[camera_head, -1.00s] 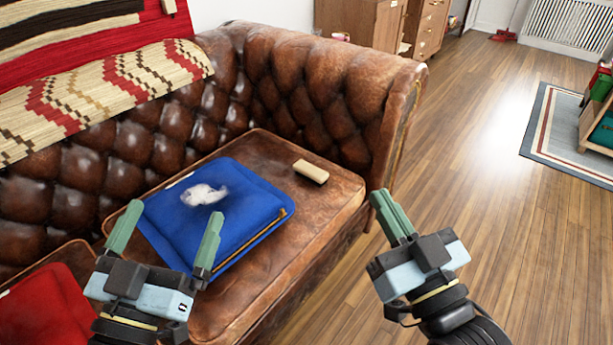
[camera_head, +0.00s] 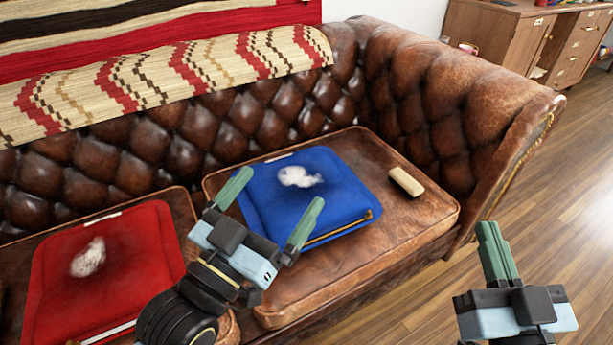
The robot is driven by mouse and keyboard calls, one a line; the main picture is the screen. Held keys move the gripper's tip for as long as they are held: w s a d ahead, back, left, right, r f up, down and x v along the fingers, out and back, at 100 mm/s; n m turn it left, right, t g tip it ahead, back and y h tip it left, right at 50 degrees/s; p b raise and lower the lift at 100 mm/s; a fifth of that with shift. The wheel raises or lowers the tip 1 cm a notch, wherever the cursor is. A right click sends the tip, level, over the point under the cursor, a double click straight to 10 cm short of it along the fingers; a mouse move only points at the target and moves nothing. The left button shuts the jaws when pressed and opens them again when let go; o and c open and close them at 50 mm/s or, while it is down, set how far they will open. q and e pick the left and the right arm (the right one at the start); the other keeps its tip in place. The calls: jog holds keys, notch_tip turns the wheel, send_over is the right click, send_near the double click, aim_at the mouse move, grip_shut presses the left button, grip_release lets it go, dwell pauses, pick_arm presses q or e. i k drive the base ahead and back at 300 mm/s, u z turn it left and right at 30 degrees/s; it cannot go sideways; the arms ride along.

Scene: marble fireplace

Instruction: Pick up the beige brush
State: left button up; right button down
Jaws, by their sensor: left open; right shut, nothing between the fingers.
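The beige brush (camera_head: 406,182) is a small block lying on the brown leather sofa seat, right of the blue cushion (camera_head: 345,205). My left gripper (camera_head: 270,207) is open and empty, with its fingertips over the near left part of the blue cushion, well left of the brush. My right gripper (camera_head: 487,232) is shut and empty, in front of the sofa's right end, lower right of the brush. Neither gripper touches the brush.
A red cushion (camera_head: 135,235) lies on the left seat. White fluff (camera_head: 299,177) sits on the blue cushion, and more white fluff (camera_head: 88,258) on the red one. The sofa armrest (camera_head: 480,100) rises behind and right of the brush. A wooden cabinet (camera_head: 490,35) stands behind.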

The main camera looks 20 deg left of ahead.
aim_at(411, 188)
jog(key=z, duration=1.85)
jog(key=i, duration=1.6)
jog(key=u, duration=3.4)
jog(key=i, duration=0.5)
jog(key=u, duration=0.05)
